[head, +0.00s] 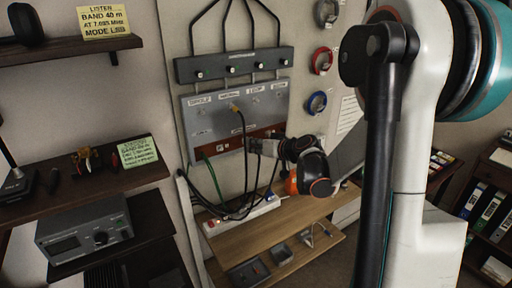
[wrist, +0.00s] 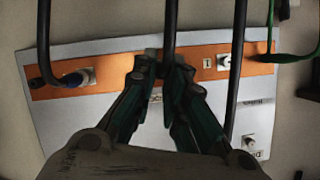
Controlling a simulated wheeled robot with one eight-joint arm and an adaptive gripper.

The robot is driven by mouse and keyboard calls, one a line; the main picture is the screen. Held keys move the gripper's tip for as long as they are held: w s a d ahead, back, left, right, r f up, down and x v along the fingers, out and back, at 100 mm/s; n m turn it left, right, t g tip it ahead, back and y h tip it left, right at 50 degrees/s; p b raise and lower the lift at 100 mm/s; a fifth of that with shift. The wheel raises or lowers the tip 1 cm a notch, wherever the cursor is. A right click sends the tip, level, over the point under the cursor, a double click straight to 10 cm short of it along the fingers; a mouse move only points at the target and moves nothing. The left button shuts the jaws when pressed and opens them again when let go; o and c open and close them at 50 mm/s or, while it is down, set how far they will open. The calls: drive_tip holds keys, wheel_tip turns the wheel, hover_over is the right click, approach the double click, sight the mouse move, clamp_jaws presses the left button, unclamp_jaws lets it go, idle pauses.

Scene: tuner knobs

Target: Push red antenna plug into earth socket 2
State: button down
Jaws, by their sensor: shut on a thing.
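My gripper (head: 254,144) is at the red-brown earth strip (head: 207,152) on the lower part of the grey panel in the head view. In the wrist view this strip looks orange (wrist: 115,67), and my gripper (wrist: 165,61) points at it with its fingertips close together. A black cable (wrist: 171,22) runs down between the fingertips, which are shut on its end. No red shows on the gripped plug; the fingers hide it and any socket behind it. A socket labelled 1 (wrist: 222,62) shows right of the fingers. I cannot tell whether the plug touches the panel.
Black cables hang close by. A yellow plug (head: 235,108) is higher on the panel. A wooden shelf (head: 290,233) lies below.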

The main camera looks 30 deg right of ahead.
drive_tip(key=shift+w, duration=0.65)
drive_tip(key=c, duration=1.5)
unclamp_jaws()
drive_tip(key=shift+c, duration=0.2)
drive_tip(key=v, duration=1.2)
drive_tip(key=shift+w+a, duration=0.1)
